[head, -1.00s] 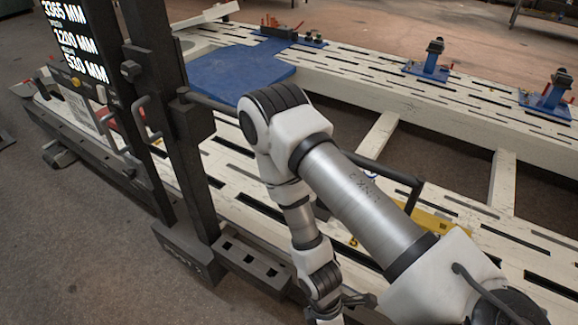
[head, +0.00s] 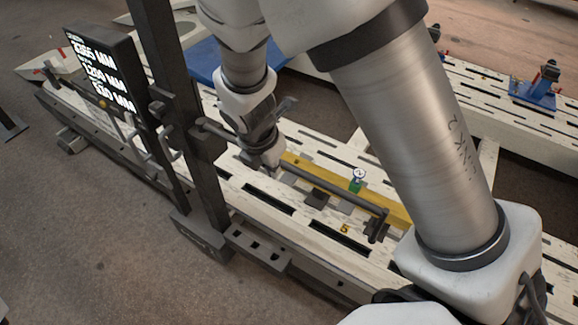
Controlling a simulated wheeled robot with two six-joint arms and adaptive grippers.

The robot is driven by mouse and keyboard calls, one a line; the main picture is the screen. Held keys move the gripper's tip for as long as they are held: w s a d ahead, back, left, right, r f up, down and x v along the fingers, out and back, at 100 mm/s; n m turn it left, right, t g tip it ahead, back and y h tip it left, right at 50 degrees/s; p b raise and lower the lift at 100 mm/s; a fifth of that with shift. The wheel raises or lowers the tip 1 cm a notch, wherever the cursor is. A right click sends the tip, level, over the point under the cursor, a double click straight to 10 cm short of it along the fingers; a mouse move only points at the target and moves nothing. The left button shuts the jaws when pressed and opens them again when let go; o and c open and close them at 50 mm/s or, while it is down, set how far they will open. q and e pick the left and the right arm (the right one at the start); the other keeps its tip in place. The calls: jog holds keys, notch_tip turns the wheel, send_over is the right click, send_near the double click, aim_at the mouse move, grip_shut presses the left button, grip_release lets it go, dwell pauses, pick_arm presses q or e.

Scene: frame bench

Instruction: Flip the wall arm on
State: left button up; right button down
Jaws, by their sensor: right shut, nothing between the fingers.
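A dark arm-like bar (head: 330,186) reaches out from the upright dark post (head: 161,85) over the slotted bench and ends in a small dark bracket (head: 376,226). I cannot tell for sure whether this bar is the wall arm. My right gripper (head: 268,154) points down beside the bar, close to its post end, and is shut and empty. It covers part of the bar, and I cannot tell whether they touch. My left gripper is not in view.
A display box (head: 99,68) with lit numbers is on the post. A yellow strip (head: 318,172) with a small green block (head: 356,184) lies behind the bar. Open floor (head: 90,230) lies at left.

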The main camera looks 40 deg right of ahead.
jog(key=b+x, duration=0.6)
jog(key=x, duration=0.5)
jog(key=d, duration=0.1)
jog(key=d+r, duration=0.1)
jog(key=w+d, duration=0.1)
jog(key=shift+w+d+r+p, duration=0.1)
jog(key=shift+d+r+p, duration=0.05)
jog(key=shift+r+p, duration=0.2)
jog(key=shift+w, duration=0.1)
